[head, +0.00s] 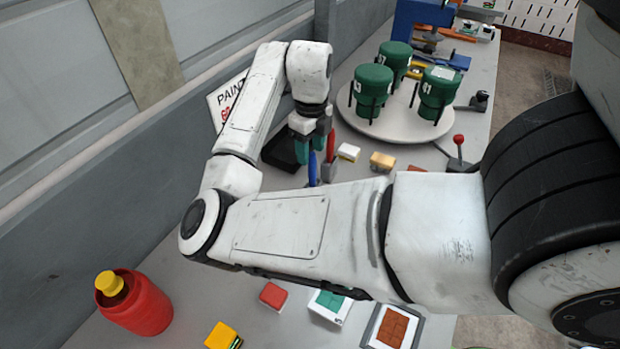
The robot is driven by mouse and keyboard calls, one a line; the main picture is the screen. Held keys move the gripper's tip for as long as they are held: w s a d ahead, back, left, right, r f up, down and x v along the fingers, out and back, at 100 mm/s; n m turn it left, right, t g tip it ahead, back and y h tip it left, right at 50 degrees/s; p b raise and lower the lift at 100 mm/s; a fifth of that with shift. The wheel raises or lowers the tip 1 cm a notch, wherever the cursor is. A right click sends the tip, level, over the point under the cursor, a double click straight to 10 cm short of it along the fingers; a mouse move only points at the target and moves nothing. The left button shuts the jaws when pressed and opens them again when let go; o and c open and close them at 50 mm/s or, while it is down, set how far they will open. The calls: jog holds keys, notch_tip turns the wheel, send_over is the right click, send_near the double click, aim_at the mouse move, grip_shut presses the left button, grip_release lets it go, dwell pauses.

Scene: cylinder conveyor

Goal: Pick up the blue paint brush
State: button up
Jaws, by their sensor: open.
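The blue paint brush (312,168) stands upright behind my forearm, just below my gripper. Only its blue handle shows, and its lower end is hidden by the arm. A red-handled brush (330,147) stands close to its right. My gripper (311,149) points down with its teal fingers open, right at the top of the blue handle. I cannot tell whether the fingers touch the handle or whether it lies between them.
A black tray (282,152) lies left of the gripper, by a paint sign (225,102). A round turntable (392,128) with green canisters (372,88) stands at the right. Small blocks (382,161) lie before it. A red bottle (135,303) and more blocks (272,296) are in front.

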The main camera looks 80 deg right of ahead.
jog(key=p, duration=0.2)
send_over(312, 185)
jog(key=shift+w+d+f, duration=0.1)
jog(key=shift+d+f, duration=0.15)
jog(key=shift+f, duration=1.15)
jog(key=shift+w+d+f, duration=0.1)
jog(key=shift+d+f, duration=0.1)
jog(key=shift+f, duration=1.2)
grip_shut()
